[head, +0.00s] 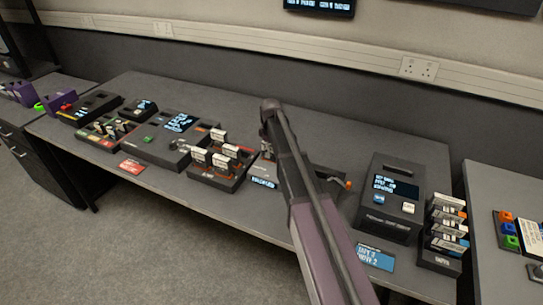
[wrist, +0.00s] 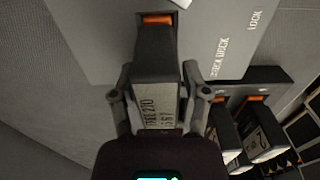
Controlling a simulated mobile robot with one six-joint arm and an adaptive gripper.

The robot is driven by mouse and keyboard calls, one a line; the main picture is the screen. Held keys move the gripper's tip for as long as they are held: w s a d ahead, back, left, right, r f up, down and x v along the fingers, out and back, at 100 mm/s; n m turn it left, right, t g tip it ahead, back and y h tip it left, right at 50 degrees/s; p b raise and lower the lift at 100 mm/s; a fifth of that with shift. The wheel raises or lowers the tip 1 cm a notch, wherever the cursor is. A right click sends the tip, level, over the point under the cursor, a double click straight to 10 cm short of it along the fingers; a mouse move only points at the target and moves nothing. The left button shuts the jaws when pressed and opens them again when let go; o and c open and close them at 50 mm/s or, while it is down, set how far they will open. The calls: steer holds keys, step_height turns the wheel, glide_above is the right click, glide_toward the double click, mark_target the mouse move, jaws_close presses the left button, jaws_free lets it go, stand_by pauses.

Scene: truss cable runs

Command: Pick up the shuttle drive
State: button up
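In the wrist view a dark block with a pale printed label (wrist: 158,108) stands between the two fingers of my gripper (wrist: 157,88). It looks like a drive, but I cannot read a name that marks it as the shuttle drive. One finger lies close along each side of it; whether they press on it is unclear. An orange strip shows at its far end, against a grey deck (wrist: 225,25) lettered "LOCK".
In the wrist view, more drives with pale labels (wrist: 262,138) stand at right, near the right finger. On the desk (head: 140,88), a dock of upright cartridges (head: 217,182) stands left of my arm. A black console (head: 388,215) and a cartridge rack (head: 440,262) stand at right.

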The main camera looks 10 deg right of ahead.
jaws_close()
steer(key=shift+r, duration=0.2)
step_height(320, 180, up, 10)
steer(key=p, duration=1)
steer(key=shift+f, duration=0.15)
stand_by(0.5)
step_height(320, 180, up, 9)
steer(key=p, duration=0.9)
